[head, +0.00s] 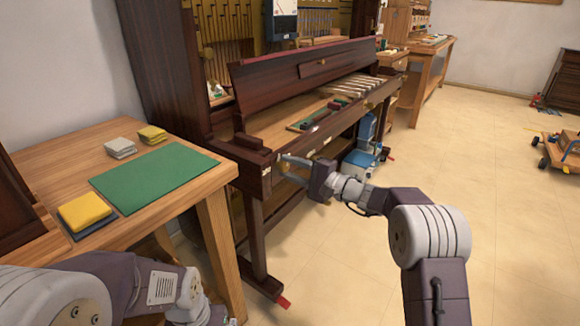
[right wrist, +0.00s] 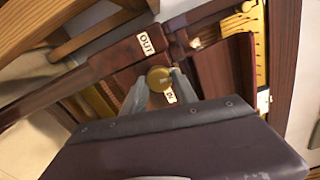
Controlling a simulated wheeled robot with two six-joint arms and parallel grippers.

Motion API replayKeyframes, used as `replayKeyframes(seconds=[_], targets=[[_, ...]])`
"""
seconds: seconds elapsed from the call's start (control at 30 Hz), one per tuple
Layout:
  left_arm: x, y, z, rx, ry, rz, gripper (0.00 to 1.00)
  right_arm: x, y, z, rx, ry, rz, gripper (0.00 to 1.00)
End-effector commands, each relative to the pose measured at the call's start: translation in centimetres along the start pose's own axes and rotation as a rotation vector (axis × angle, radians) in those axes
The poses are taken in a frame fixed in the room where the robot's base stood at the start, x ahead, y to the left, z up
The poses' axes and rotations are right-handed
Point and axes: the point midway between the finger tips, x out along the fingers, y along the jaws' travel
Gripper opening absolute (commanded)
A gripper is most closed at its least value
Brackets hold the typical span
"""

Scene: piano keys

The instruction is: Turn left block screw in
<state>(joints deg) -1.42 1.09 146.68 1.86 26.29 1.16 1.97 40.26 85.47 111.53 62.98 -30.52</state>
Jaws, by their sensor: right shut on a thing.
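The brass block screw (right wrist: 158,76) shows in the right wrist view as a round knob, between a label reading OUT (right wrist: 146,42) and a smaller label (right wrist: 170,96). My right gripper (right wrist: 160,84) is shut on this knob, with a grey finger on each side. In the head view my right gripper (head: 282,160) reaches under the left end of the dark wooden piano (head: 300,82), close to the left key block (head: 250,143). The screw itself is too small to tell there. My left arm is at the lower left; its fingers are out of frame.
A wooden table (head: 50,172) stands left of the piano, with a green mat (head: 155,178), yellow and grey pads (head: 84,210) and sponges. A blue and white object (head: 362,160) stands under the piano's right side.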

Motion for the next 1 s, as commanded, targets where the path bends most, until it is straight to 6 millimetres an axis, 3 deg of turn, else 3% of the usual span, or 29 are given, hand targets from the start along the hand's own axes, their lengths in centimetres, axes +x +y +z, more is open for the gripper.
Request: replayKeyframes(seconds=[0.47, 1.0], targets=[[-2.9, 0.1, -0.3, 0.0, 0.0, 0.0, 1.0, 0.0, -0.1, 0.0, 0.453, 0.002, 0.003, 0.0], [-7.6, 0.1, -0.8, 0.0, 0.0, 0.0, 1.0, 0.0, 0.0, 0.2, 0.965, 0.002, 0.002, 0.0]])
